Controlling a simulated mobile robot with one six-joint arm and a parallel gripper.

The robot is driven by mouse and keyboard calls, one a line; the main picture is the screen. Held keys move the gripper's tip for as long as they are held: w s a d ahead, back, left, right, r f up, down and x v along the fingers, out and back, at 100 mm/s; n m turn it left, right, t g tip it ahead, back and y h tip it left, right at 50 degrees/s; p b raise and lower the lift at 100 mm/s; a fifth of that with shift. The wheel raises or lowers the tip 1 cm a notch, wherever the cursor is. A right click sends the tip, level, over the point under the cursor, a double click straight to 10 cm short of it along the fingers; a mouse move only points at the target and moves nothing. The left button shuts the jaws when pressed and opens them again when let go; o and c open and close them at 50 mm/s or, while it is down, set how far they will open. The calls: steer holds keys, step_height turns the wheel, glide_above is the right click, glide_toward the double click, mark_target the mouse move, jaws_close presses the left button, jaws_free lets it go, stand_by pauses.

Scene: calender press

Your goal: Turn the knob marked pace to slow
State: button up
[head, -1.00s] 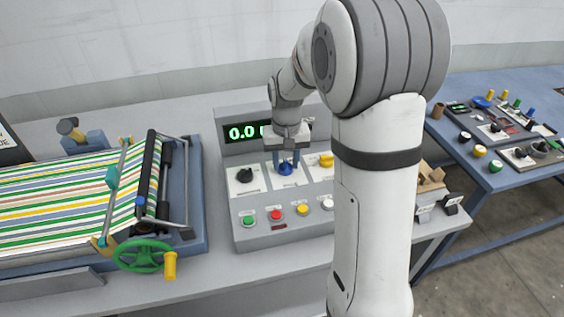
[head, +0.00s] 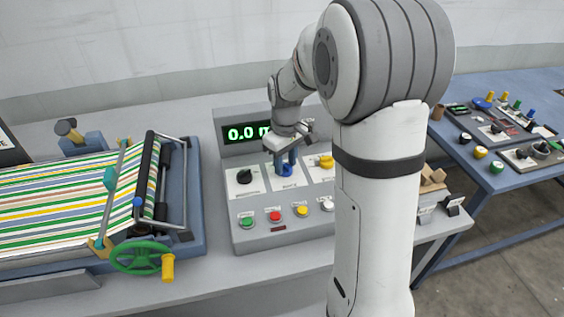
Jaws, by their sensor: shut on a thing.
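A grey control panel (head: 250,210) stands in the middle of the bench in the head view. Its upper row has a black knob (head: 243,177), a blue knob (head: 285,170) and a yellow knob (head: 326,162). My gripper (head: 286,163) points down and is shut on the blue knob, its fingers covering much of it. The gripper body is twisted relative to the panel. The labels are too small to read, so I cannot tell which knob is marked pace. The display (head: 246,133) shows a green 0.0, partly hidden by my gripper.
Green (head: 246,222), red (head: 275,216), yellow (head: 302,211) and white (head: 327,205) buttons sit below the knobs. A striped-cloth press with a green handwheel (head: 138,257) stands at left. My arm hides the panel's right side. A blue table (head: 490,180) with other controls stands at right.

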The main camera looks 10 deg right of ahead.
mark_target(285, 164)
steer(key=shift+w+r, duration=0.15)
steer(key=shift+w, duration=0.05)
steer(key=o, duration=0.7)
steer(key=shift+a, duration=0.1)
steer(key=shift+o, duration=1.4)
steer(key=shift+s, duration=0.1)
step_height(285, 164, up, 8)
steer(key=shift+f, duration=0.2)
steer(key=s+m+t, duration=0.2)
steer(key=s+m, duration=0.4)
steer(key=s, duration=1.5)
steer(key=shift+s+a+f+t, duration=0.35)
steer(key=shift+a+t, duration=0.05)
